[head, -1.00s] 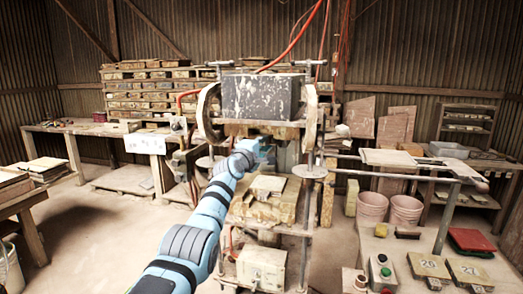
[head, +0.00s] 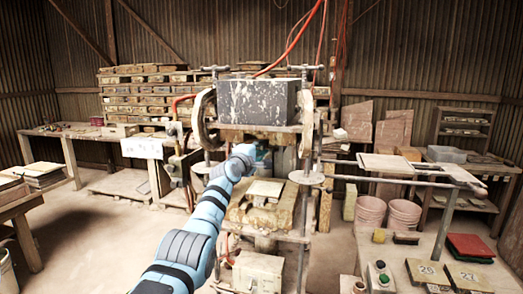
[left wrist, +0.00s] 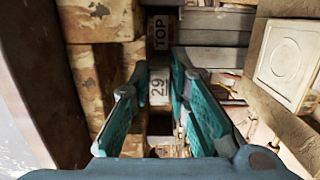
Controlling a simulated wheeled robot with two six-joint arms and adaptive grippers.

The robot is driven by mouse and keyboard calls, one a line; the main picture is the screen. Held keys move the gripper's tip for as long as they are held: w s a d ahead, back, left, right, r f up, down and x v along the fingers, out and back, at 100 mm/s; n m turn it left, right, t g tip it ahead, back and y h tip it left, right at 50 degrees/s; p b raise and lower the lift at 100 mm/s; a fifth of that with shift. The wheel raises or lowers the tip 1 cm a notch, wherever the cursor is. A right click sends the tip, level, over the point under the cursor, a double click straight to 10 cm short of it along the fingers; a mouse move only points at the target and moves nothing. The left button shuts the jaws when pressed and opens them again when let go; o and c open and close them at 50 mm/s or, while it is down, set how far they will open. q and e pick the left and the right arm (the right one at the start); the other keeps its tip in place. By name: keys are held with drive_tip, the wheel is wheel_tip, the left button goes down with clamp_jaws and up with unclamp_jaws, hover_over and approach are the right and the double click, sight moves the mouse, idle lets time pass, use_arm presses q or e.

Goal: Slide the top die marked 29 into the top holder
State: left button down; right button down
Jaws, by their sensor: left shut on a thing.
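My left gripper (left wrist: 158,100) is shut on the top die marked 29. In the left wrist view the die's white "29" label (left wrist: 157,87) shows between the two teal fingers. A "TOP" label (left wrist: 159,33) lies in line beyond it; I cannot tell whether it is on the die or the holder. In the head view my left gripper (head: 252,155) reaches into the press, under its big grey block (head: 258,100) and above the lower bed. The arm hides the die there. The top holder cannot be made out clearly. My right gripper is not in view.
The press columns (head: 301,215) and side wheels stand close around my left gripper. A pale square block (left wrist: 285,65) is near the right finger in the wrist view. At right are pink buckets (head: 404,215), numbered plates (head: 428,272) and a button box (head: 380,276).

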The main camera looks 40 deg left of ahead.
use_arm(q)
drive_tip(key=c, duration=1.4)
unclamp_jaws()
drive_tip(key=shift+w+r, duration=0.1)
drive_tip(key=shift+c, duration=0.2)
drive_tip(key=shift+d, duration=0.1)
drive_tip(key=shift+s, duration=0.2)
drive_tip(key=shift+s+d, duration=0.1)
drive_tip(key=shift+s, duration=0.35)
drive_tip(key=v, duration=1.1)
